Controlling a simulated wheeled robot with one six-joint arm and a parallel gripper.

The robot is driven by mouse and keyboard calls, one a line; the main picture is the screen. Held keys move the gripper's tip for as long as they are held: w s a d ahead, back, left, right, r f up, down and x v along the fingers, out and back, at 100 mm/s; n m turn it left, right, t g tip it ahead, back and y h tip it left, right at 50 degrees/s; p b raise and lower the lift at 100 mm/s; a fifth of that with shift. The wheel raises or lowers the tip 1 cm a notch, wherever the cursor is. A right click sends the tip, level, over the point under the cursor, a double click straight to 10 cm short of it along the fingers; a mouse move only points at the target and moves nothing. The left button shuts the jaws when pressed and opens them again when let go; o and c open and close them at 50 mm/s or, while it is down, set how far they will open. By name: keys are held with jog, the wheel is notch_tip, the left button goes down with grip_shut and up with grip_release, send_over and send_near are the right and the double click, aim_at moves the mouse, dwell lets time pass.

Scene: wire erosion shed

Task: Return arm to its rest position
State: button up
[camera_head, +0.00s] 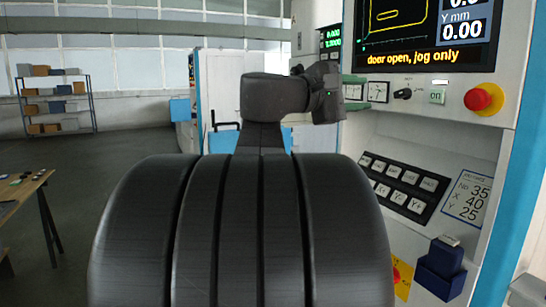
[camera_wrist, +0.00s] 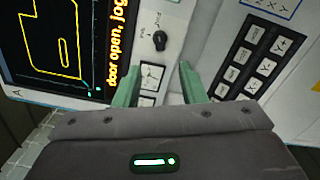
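My arm rises in front of the head camera and bends right, toward the machine's control panel (camera_head: 425,115). My gripper (camera_wrist: 160,78) shows in the wrist view with its two green fingers apart and nothing between them. In the head view its fingers (camera_head: 354,92) show small beside the panel, next to the analog gauges (camera_head: 377,92). In the wrist view a gauge (camera_wrist: 152,76) lies behind the gap between the fingers. I cannot tell whether a finger touches the panel.
A table (camera_head: 22,187) and shelf (camera_head: 56,102) stand left, with open floor between.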

aim_at(399, 93)
jog(key=p+x, duration=0.1)
jog(key=x, duration=1.1)
jog(key=shift+d, duration=0.1)
